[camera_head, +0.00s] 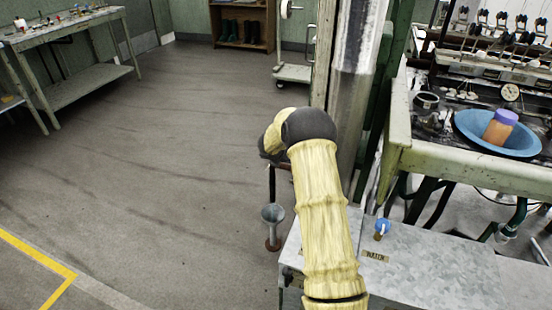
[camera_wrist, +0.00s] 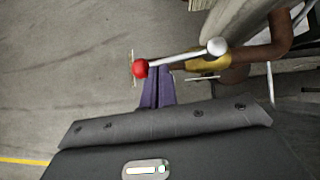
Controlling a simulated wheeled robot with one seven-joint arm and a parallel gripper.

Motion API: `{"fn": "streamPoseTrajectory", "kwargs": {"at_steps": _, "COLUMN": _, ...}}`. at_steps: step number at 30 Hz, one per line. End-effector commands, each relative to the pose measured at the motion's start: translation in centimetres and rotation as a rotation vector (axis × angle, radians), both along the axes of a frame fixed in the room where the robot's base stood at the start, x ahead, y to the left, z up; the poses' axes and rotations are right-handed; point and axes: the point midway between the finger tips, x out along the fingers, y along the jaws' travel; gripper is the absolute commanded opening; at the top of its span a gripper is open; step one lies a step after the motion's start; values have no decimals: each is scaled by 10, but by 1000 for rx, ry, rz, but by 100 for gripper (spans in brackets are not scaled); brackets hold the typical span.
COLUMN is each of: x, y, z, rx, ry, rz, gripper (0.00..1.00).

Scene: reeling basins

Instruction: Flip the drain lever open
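In the wrist view the drain lever is a thin silver rod (camera_wrist: 180,59) with a red ball knob (camera_wrist: 141,68) at its left end and a silver ball pivot (camera_wrist: 217,46) at its right end. It lies slightly tilted across the picture. My gripper (camera_wrist: 155,76) shows as two purple fingers side by side, with no clear gap between them. Their tips are by the rod, just right of the red knob; whether they touch cannot be told. Nothing is seen between them. In the head view my yellow-sleeved arm hides the lever and the fingers.
A brass-coloured fitting (camera_wrist: 210,61) and brown pipe (camera_wrist: 266,50) lie behind the lever. A blue basin (camera_head: 470,130) sits on the right bench. Floor at left is clear.

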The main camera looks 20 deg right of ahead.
Motion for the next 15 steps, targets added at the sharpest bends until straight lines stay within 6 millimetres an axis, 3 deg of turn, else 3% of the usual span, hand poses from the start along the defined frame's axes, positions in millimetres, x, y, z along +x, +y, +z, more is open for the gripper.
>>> {"fn": "streamPoseTrajectory", "kwargs": {"at_steps": 15, "x": 6, "y": -5, "z": -1, "rx": -1, "ry": 2, "rz": 0, "gripper": 0}}
